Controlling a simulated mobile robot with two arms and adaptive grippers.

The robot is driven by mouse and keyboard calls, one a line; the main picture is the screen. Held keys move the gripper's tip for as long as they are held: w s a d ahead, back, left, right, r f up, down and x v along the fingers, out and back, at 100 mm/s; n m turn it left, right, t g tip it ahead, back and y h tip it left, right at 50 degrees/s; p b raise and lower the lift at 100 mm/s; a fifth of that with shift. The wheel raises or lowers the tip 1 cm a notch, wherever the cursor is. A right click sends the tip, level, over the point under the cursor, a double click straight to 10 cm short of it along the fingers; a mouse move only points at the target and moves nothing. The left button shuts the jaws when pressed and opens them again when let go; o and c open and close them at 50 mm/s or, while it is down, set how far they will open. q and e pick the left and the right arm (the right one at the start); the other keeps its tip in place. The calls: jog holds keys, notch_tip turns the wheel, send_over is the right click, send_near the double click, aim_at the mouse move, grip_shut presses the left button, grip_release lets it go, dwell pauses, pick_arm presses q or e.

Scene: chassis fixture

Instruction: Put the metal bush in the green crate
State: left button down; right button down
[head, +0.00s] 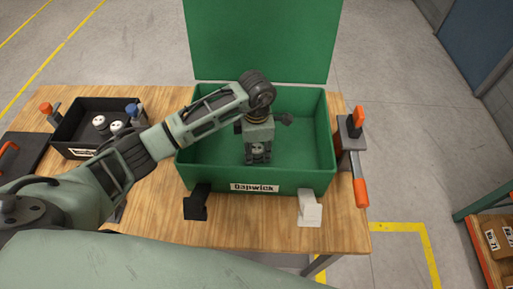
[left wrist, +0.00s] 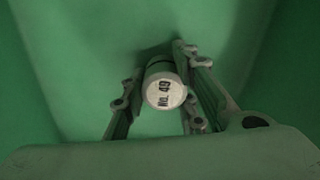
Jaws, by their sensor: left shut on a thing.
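My left gripper (head: 258,153) reaches down inside the crate from above. In the left wrist view, its two fingers are shut on the metal bush (left wrist: 164,91), a pale round end marked "No. 49" with a dark band behind it. The green crate interior (left wrist: 90,50) surrounds it. I cannot tell whether the bush touches the crate floor. My right gripper is not in view.
A black tray (head: 73,153) at the left holds more pale round pieces (head: 100,123) and a blue-topped item. Orange-handled clamps (head: 361,193) sit at the right table edge.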

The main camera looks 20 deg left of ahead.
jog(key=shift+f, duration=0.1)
pick_arm(q)
jog(key=shift+f, duration=0.2)
jog(key=c, duration=1.7)
grip_release()
jog(key=shift+r, duration=0.1)
jog(key=o, duration=0.3)
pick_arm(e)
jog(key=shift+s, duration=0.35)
